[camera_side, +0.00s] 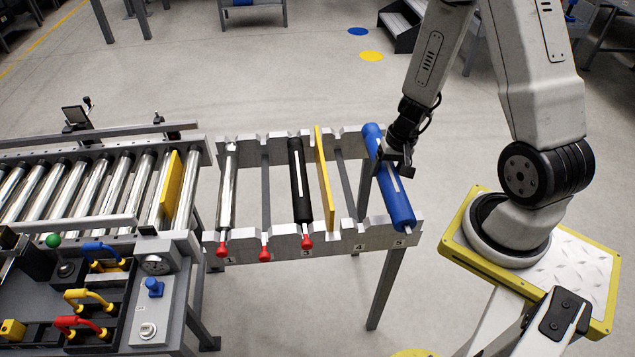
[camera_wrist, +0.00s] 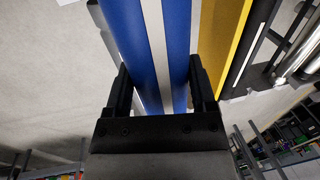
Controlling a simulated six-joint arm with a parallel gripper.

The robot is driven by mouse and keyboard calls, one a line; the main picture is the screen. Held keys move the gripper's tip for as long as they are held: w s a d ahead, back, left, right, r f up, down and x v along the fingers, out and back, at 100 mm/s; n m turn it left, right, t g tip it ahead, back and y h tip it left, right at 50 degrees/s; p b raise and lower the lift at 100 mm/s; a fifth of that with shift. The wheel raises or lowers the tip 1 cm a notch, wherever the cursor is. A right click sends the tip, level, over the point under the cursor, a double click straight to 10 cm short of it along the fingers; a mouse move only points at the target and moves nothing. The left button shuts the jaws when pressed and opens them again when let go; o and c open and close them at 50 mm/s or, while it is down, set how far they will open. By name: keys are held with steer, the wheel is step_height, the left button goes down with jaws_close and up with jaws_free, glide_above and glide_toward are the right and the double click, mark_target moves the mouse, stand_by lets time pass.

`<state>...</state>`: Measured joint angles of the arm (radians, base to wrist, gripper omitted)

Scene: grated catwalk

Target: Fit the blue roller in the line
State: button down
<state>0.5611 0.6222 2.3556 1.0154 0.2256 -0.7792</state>
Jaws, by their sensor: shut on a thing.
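The blue roller (camera_side: 391,180) with a pale stripe lies along the right end of the grey slotted frame (camera_side: 362,240), over the place marked 5. I cannot tell whether its ends sit down in the slots. My gripper (camera_side: 402,165) is shut on the blue roller near its middle. In the wrist view the two dark fingers (camera_wrist: 162,90) stand on either side of the blue roller (camera_wrist: 125,30).
A silver roller (camera_side: 228,185) lies at place 1 and a black roller (camera_side: 300,180) at place 3. A yellow plate (camera_side: 325,178) stands beside the black roller. Red knobs (camera_side: 265,254) sit on the front rail. A roller conveyor (camera_side: 90,185) adjoins at left.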

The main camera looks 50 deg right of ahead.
steer(key=shift+w, duration=0.1)
steer(key=shift+w+n, duration=0.6)
steer(key=w+a+f+n+g, duration=0.1)
steer(key=w+a+n, duration=0.1)
steer(key=w+n, duration=0.5)
steer(key=w+a+f+n+g, duration=0.1)
steer(key=w+a+n, duration=0.2)
steer(key=w+n, duration=0.4)
steer(key=w+a+f+n+g+h, duration=0.1)
steer(key=w+a+n, duration=0.1)
steer(key=w+n, duration=0.6)
steer(key=shift+a+f+n+g, duration=0.1)
steer(key=shift+a+n+g, duration=0.25)
steer(key=shift+n, duration=0.35)
steer(key=w+a+n+h, duration=0.2)
steer(key=w+a+n, duration=0.2)
steer(key=w+n, duration=0.3)
steer(key=shift+w+a+n, duration=0.2)
steer(key=shift+a+n, duration=0.15)
steer(key=shift+n, duration=1.85)
steer(key=shift+f, duration=0.25)
steer(key=shift+w+a+x, duration=0.15)
steer(key=shift+w+x, duration=0.05)
steer(key=shift+x, duration=0.85)
steer(key=shift+w+a+x, duration=0.1)
steer(key=shift+w+x, duration=0.1)
steer(key=shift+x, duration=0.9)
